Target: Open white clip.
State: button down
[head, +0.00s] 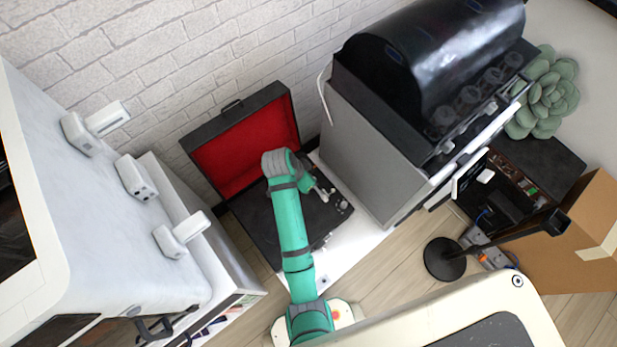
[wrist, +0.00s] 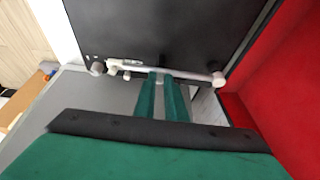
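A black record player (head: 263,222) stands open, its red-lined lid (head: 245,150) raised. In the wrist view, a pale tonearm (wrist: 195,75) runs along the edge of its black deck (wrist: 160,30). A small whitish piece (wrist: 159,79), possibly the white clip, shows between the tips of my gripper (wrist: 161,80). The two green fingers are close together at the tonearm. I cannot tell whether they grip the piece or only stand around it. In the head view, my arm reaches over the deck and mostly hides the gripper.
A black and grey grill (head: 375,150) stands close on the right of the record player. A white cabinet (head: 110,230) with several white fittings (head: 135,178) is on the left. A black lamp (head: 443,260) and a cardboard box (head: 570,245) are at the right. Some wooden floor (head: 385,285) is clear.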

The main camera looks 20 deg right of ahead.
jog(key=shift+w+d+r, duration=0.1)
jog(key=shift+r, duration=0.05)
jog(key=shift+w+d+r+g+y, duration=0.1)
jog(key=shift+w+d+g+y, duration=0.15)
jog(key=shift+y, duration=0.45)
jog(key=shift+r+g+y, duration=0.1)
jog(key=shift+g+y, duration=0.15)
jog(key=shift+y, duration=0.55)
jog(key=shift+s+d+y, duration=0.15)
jog(key=shift+d+y, duration=0.25)
jog(key=shift+d+g+y, duration=0.2)
jog(key=shift+g+y, duration=0.3)
jog(key=shift+y, duration=0.5)
jog(key=c, duration=1.8)
grip_release()
